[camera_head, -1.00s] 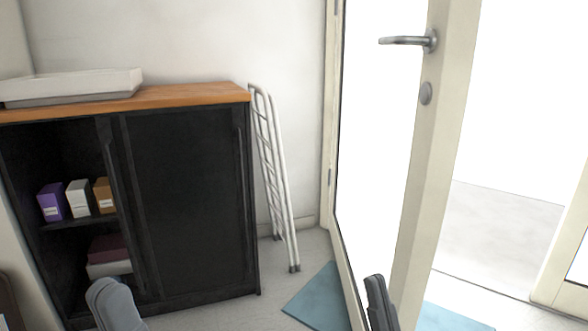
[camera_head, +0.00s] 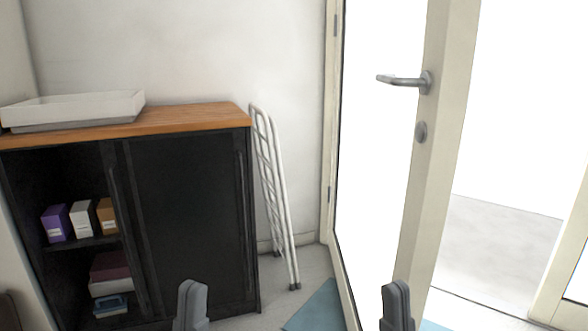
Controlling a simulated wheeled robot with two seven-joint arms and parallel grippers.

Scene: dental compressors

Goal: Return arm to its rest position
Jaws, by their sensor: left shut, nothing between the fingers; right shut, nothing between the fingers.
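My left gripper (camera_head: 191,304) is at the bottom of the head view, in front of the black cabinet's lower right part. Its fingers are together with nothing between them. My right gripper (camera_head: 398,305) is at the bottom right of centre, in front of the lower part of the open door (camera_head: 418,190). Its fingers are together and empty. Both point upward in the picture, and the rest of both arms is below the frame.
The black cabinet (camera_head: 185,210) with a wooden top stands at left, holding boxes (camera_head: 82,218) and a white tray (camera_head: 85,108). A white folded rack (camera_head: 272,190) leans on the wall. A blue mat (camera_head: 318,308) lies by the door. A doorway is open at right.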

